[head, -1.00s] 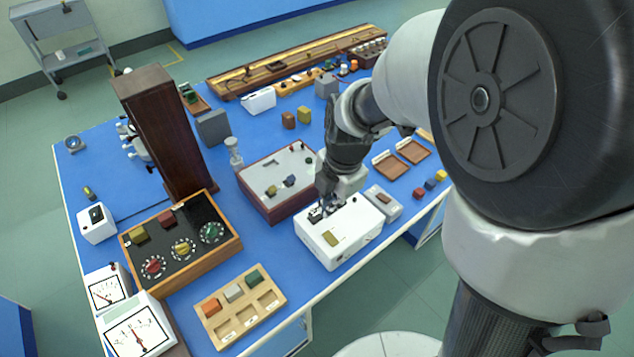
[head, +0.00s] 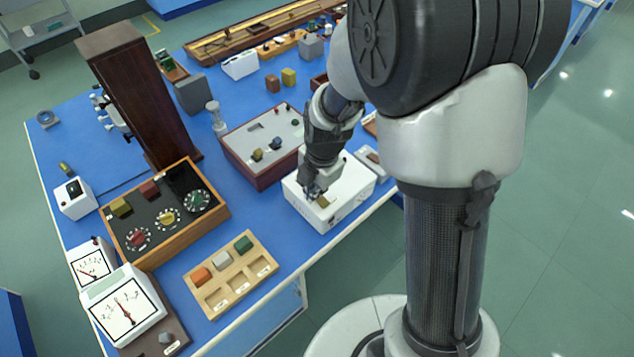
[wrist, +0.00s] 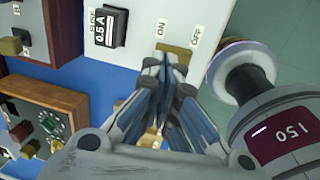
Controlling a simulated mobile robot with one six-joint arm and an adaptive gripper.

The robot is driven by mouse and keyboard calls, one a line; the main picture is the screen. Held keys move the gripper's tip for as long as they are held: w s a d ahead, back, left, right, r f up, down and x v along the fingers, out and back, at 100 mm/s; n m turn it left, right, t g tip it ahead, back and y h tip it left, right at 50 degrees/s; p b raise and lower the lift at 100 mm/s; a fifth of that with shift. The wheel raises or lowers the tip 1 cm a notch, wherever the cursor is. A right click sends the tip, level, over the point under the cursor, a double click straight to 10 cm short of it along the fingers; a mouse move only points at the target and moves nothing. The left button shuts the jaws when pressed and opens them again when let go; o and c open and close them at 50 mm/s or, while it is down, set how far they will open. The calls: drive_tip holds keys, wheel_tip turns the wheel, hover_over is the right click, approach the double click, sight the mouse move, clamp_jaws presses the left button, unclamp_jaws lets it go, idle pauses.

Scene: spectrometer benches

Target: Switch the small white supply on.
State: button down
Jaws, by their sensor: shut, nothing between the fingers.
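The small white supply (head: 345,208) stands at the front edge of the blue bench, and its top fills the upper middle of the wrist view (wrist: 133,40). An olive rocker switch (wrist: 180,49) lies between the printed words ON, at left, and OFF, at right. A black part marked 0.5 A (wrist: 109,25) sits farther left on the top. My gripper (wrist: 165,62) is shut and empty, its fingertips at the ON end of the switch and hiding part of it. I cannot tell whether they touch or how the rocker is tilted. The head view also shows my gripper (head: 314,192) over the supply's left end.
A maroon box with a grey top (head: 262,140) stands behind the supply. A wooden tray with coloured blocks (head: 232,275) lies to the left, beyond a strip of clear blue bench. A wooden-framed dial box (head: 165,215) and a tall brown case (head: 140,95) stand farther left.

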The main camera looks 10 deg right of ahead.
drive_tip(key=shift+w+f, duration=0.1)
drive_tip(key=shift+f, duration=0.55)
drive_tip(key=shift+a+p, duration=0.15)
drive_tip(key=shift+p, duration=0.3)
drive_tip(key=shift+w+f+g+p, duration=0.1)
drive_tip(key=shift+g+p, duration=0.4)
drive_tip(key=shift+p, duration=0.2)
drive_tip(key=shift+w+f+b, duration=0.1)
drive_tip(key=shift+f+b, duration=0.15)
drive_tip(key=shift+b, duration=0.05)
drive_tip(key=shift+s, duration=0.2)
drive_tip(key=shift+s+d+r, duration=0.2)
drive_tip(key=shift+s+d, duration=0.2)
drive_tip(key=shift+s, duration=0.15)
